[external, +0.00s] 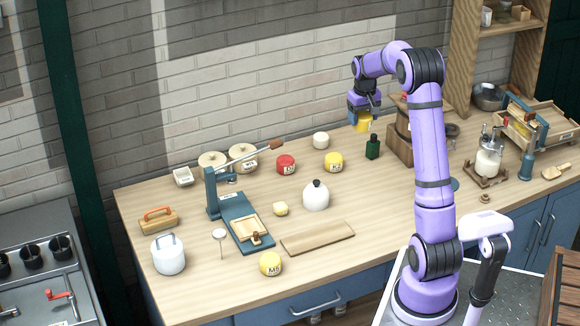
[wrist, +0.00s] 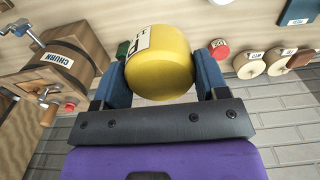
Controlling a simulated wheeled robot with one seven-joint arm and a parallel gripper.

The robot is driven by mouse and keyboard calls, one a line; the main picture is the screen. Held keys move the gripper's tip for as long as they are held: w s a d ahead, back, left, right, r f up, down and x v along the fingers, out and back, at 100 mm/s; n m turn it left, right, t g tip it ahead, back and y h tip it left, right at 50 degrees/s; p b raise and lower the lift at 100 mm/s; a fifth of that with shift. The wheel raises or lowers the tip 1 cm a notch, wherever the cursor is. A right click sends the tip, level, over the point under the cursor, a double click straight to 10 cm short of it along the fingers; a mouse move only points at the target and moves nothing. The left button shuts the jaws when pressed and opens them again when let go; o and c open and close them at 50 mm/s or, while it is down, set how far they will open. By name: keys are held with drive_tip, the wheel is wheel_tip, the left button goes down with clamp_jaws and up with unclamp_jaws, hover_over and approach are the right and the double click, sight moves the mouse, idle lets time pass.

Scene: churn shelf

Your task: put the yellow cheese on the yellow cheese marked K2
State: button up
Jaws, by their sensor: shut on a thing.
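My gripper (external: 364,110) is shut on a yellow cheese (external: 363,123) and holds it up near the back wall, beside the wooden churn. In the wrist view the held yellow cheese (wrist: 160,64) sits between the two blue fingers, its white label partly in sight. A second yellow cheese (external: 334,163) with a label stands at the back middle of the counter, left of the green bottle. A third yellow cheese (external: 270,264) stands at the front edge, its label looking like M5. The label of the back one is too small to read surely.
A red cheese (external: 286,165) stands left of the back yellow cheese, and a dark green bottle (external: 373,148) to its right. A white kettle-like pot (external: 316,196) is in front. The wooden churn (external: 400,140) stands close to my gripper.

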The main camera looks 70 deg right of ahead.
wheel_tip(320, 180, down, 17)
hover_over(334, 157)
drive_tip(key=shift+f, duration=2.7)
drive_tip(key=o, duration=1.1)
drive_tip(key=shift+f, duration=0.15)
drive_tip(key=shift+c, duration=0.2)
